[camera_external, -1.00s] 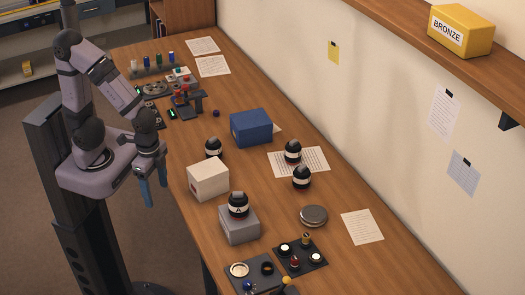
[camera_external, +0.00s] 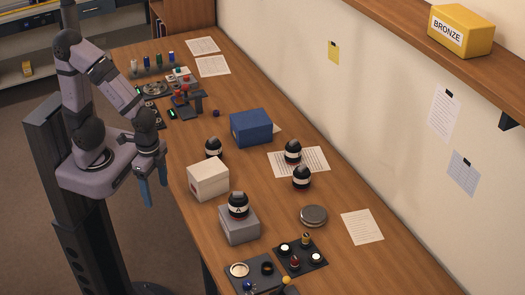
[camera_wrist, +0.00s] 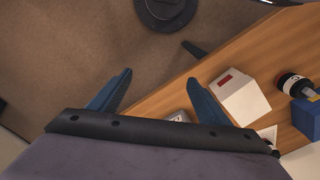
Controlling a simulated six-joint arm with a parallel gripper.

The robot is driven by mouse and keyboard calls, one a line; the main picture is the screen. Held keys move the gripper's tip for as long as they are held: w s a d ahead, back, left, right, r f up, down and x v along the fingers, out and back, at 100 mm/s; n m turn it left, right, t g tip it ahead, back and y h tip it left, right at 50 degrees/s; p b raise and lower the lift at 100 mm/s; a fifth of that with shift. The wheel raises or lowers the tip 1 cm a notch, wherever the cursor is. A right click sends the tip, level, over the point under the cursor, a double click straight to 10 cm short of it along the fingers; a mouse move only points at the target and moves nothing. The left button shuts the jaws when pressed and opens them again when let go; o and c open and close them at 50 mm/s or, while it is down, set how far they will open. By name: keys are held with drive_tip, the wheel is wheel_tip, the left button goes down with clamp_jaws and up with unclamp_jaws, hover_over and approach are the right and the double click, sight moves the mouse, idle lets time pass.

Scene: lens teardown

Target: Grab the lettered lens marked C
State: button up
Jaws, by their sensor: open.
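Several black lenses with white bands stand on the table. One lens (camera_external: 213,148) is behind the white box; in the wrist view a lens (camera_wrist: 292,84) stands between the white and blue boxes, its band mark resembling a C but too small to be sure. A lens marked A (camera_external: 238,205) stands on a grey box. Two more lenses, one at the paper (camera_external: 292,152) and one in front of it (camera_external: 302,178), have marks I cannot read. My gripper (camera_external: 153,192) is open and empty, pointing down beside the table's left edge; its fingers also show in the wrist view (camera_wrist: 158,82).
The white box (camera_external: 208,179) and blue box (camera_external: 251,128) flank the rear-left lens. The grey box (camera_external: 239,225) is nearer the front. A round disc (camera_external: 314,215) and parts trays (camera_external: 300,257) lie in front. A wall shelf (camera_external: 400,20) overhangs the right side.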

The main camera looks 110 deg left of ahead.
wheel_tip(320, 180, up, 5)
drive_tip(key=w+a+f+n+t+h+b, duration=0.2)
drive_tip(key=w+a+n+t+h+b, duration=0.3)
drive_tip(key=a+n, duration=0.55)
drive_tip(key=w+a+f+n+t+h+b, duration=0.25)
drive_tip(key=a+n+b, duration=0.45)
drive_tip(key=n, duration=0.7)
drive_tip(key=s+a+r+n+t+y+b, duration=0.25)
drive_tip(key=s+a+n+t, duration=0.3)
drive_tip(key=a, duration=0.65)
drive_tip(key=s+a+r+n+t+y+b, duration=0.15)
drive_tip(key=s+a+n+t+y, duration=0.35)
drive_tip(key=a, duration=0.6)
drive_tip(key=h, duration=0.1)
approach(214, 150)
drive_tip(key=w+a, duration=0.2)
drive_tip(key=w, duration=0.3)
drive_tip(key=shift+a+f, duration=0.2)
drive_tip(key=shift+a, duration=0.2)
drive_tip(key=shift+w+d+p, duration=0.2)
drive_tip(key=shift+w+p, duration=0.3)
drive_tip(key=shift+w, duration=1.3)
drive_tip(key=shift+w+d+p, duration=0.25)
drive_tip(key=shift+w+p, duration=0.25)
drive_tip(key=shift+w, duration=1.3)
drive_tip(key=shift+r, duration=0.1)
drive_tip(key=c, duration=1.6)
